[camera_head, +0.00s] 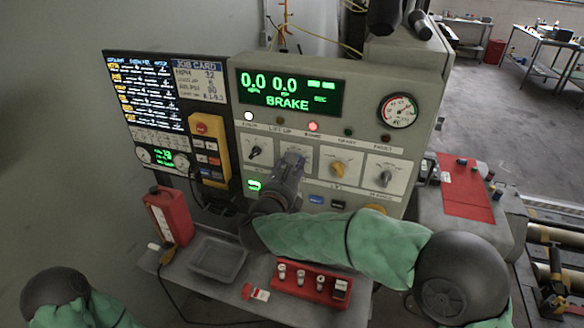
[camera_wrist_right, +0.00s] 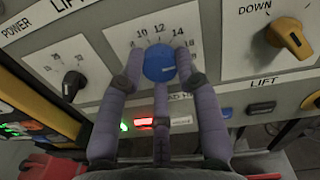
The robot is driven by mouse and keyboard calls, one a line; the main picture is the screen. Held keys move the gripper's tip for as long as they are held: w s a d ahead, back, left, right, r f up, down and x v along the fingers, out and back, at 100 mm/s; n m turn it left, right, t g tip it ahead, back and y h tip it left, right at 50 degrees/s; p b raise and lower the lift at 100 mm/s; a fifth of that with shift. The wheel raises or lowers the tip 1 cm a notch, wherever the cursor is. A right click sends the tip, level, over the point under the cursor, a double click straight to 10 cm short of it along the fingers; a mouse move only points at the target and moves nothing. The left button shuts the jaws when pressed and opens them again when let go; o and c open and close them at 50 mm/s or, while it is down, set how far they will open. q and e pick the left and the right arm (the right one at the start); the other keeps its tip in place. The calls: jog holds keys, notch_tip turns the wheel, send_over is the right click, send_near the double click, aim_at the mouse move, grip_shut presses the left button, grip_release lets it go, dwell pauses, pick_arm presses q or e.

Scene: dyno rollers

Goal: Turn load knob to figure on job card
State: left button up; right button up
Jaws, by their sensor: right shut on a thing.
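The blue load knob (camera_wrist_right: 159,64) sits on a white dial plate on the console front. Figures 10, 12 and 14 are readable above it, and its pale mark is at its lower right. My right gripper (camera_head: 291,160) covers the knob in the head view. In the right wrist view its fingers (camera_wrist_right: 158,58) are shut around the knob. The job card (camera_head: 199,82) is at the upper right of the left screen; its top row seems to read 32, and the rest is small and blurred. My left gripper is out of view.
A black knob (camera_head: 254,152) is left of the gripper; a yellow knob (camera_head: 338,168) and another black knob (camera_head: 386,177) are to its right. The display (camera_head: 289,92) reads 0.0, 0.0 and BRAKE. A red bottle (camera_head: 169,215), grey tray (camera_head: 217,257) and red rack (camera_head: 311,282) stand below.

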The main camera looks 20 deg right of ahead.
jog(key=shift+a+n+h+p, duration=0.1)
jog(key=shift+n+h+p, duration=0.2)
jog(key=shift+n+p, duration=5.85)
jog(key=shift+n+h+p, duration=0.3)
jog(key=shift+n+p, duration=2.65)
jog(key=shift+n, duration=6.4)
jog(key=shift+f, duration=0.15)
jog(key=o, duration=1.1)
jog(key=shift+o, duration=0.2)
